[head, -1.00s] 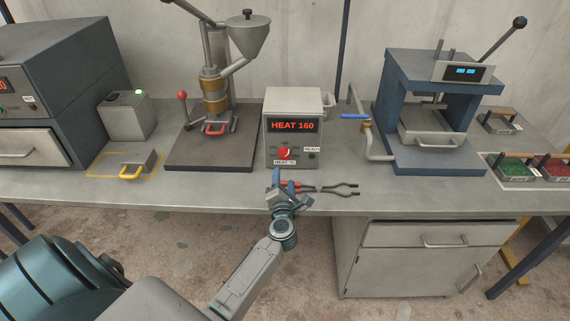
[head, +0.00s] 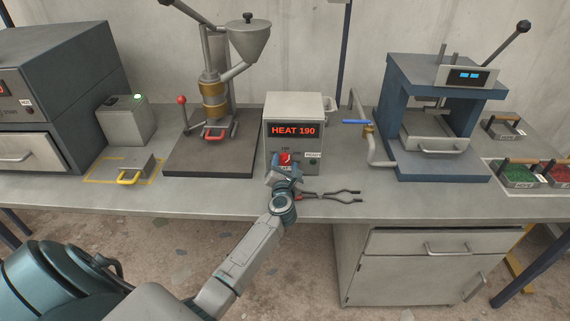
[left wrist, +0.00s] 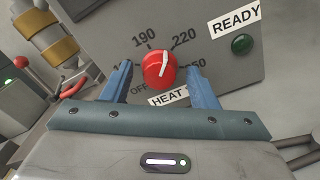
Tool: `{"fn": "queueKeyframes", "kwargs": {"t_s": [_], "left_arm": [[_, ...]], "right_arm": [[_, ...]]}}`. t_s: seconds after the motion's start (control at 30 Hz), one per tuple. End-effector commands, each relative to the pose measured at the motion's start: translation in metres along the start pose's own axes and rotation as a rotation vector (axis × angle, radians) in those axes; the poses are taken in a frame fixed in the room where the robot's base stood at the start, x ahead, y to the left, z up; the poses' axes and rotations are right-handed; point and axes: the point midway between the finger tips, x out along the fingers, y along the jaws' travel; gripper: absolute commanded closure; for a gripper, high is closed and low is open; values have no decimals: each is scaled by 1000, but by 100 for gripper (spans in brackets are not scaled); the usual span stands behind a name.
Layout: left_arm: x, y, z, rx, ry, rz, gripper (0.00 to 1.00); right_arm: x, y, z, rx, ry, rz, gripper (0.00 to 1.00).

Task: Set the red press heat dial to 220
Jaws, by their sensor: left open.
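The red heat dial (left wrist: 158,70) is on the front of the grey heat box (head: 293,108); it also shows in the head view (head: 285,158). The box's display (head: 293,131) reads HEAT 190. In the left wrist view the dial's white pointer points up and slightly right, between the printed 190 and 220 marks. My left gripper (left wrist: 161,86) is open, one blue finger on each side of the dial, with gaps visible; it also shows in the head view (head: 284,174), in front of the box. The right gripper is in neither view.
Tongs (head: 340,196) lie on the bench just right of my gripper. A hopper machine (head: 215,100) stands left of the box. A pipe with a blue-handled valve (head: 357,122) and a blue press (head: 440,110) stand right. The READY lamp (left wrist: 242,44) looks dark green.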

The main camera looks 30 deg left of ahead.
Motion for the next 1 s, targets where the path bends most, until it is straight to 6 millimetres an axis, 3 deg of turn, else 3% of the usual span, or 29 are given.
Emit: {"fn": "queueKeyframes", "kwargs": {"t_s": [0.3, 0.53, 0.57, 1.0], "left_arm": [[3, 0, -1, 1, 1, 0, 46], [3, 0, 0, 1, 1, 0, 90], [3, 0, 0, 1, 1, 0, 91], [3, 1, 2, 255, 3, -1, 91]], "right_arm": [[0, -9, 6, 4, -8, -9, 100], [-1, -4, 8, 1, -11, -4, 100], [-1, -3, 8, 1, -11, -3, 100], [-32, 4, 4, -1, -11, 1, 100]]}}
